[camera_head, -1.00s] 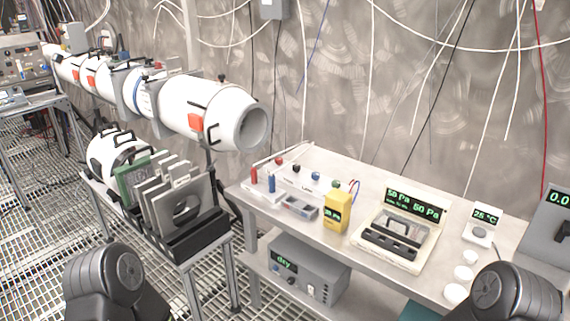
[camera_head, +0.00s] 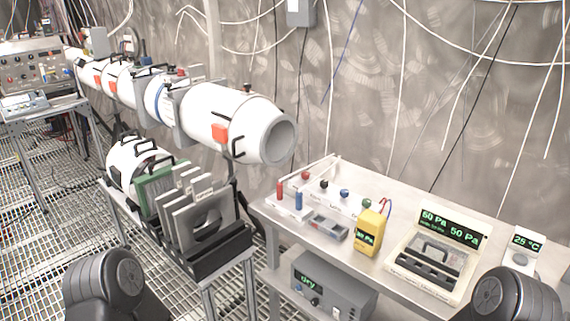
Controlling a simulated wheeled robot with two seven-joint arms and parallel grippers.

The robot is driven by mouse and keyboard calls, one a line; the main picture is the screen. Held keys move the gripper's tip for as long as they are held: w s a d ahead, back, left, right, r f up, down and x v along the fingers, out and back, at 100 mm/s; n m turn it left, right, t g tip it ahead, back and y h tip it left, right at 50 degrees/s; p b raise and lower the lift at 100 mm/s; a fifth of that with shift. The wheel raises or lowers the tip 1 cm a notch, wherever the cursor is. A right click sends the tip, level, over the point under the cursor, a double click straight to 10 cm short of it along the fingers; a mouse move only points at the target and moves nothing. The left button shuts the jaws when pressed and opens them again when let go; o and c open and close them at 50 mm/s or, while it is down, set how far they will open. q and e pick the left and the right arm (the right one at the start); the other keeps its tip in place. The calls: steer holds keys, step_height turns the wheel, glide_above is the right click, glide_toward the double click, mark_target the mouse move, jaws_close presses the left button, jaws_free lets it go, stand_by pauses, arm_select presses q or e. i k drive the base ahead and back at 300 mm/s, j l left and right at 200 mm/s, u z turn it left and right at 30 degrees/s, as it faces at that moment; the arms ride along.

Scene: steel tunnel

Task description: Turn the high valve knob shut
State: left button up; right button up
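A white valve block on the bench carries a row of small round knobs: a red knob (camera_head: 306,175), a black knob (camera_head: 323,185), a blue knob (camera_head: 344,193) and a green knob (camera_head: 366,203). The labels on the block are too small to read, so I cannot tell which knob is the high valve. A red cylinder (camera_head: 280,190) and a blue cylinder (camera_head: 298,200) stand upright at its front left. Neither gripper is in view. Only dark rounded parts of my arms show at the lower left and lower right, well apart from the knobs.
The bench (camera_head: 272,208) also holds a yellow meter (camera_head: 369,233), a cream gauge case (camera_head: 437,255) and a small thermometer display (camera_head: 523,243). A grey "dry" unit (camera_head: 335,288) sits below. A rack of plates (camera_head: 200,215) and a long white pipe (camera_head: 225,115) are to the left.

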mark_target(305, 176)
steer(key=i+j+u, duration=0.2)
steer(key=i+j, duration=0.2)
steer(key=i+j+u, duration=0.2)
steer(key=i, duration=0.35)
steer(key=i+j+u, duration=0.15)
steer(key=i+j, duration=0.2)
steer(key=i, duration=0.15)
